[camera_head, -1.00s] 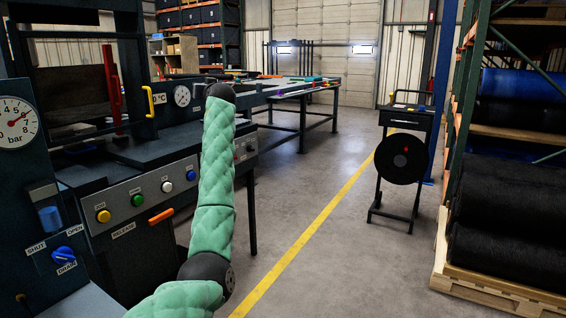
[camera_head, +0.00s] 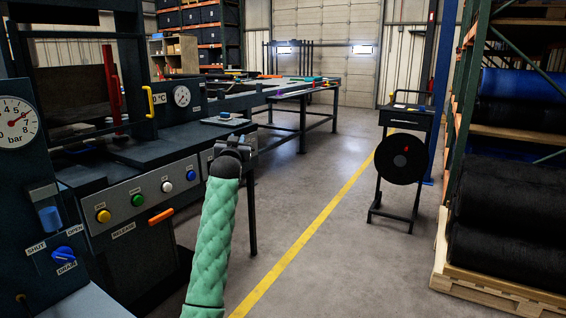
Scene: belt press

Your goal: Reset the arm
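My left arm, in a padded green sleeve, rises from the bottom of the head view in front of the press's right end. My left gripper (camera_head: 238,145) is the small grey part beyond the black wrist joint at the arm's upper end. It points away from me, and its fingers are too small and foreshortened to tell whether they are open or shut. I see nothing held in it. My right gripper is not in view.
The belt press (camera_head: 120,190) with coloured buttons and an orange release lever (camera_head: 160,217) stands close on the left. A cart with a black reel (camera_head: 400,158) stands right of centre. A rack with black rolls (camera_head: 505,215) is at the right. The floor between is clear.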

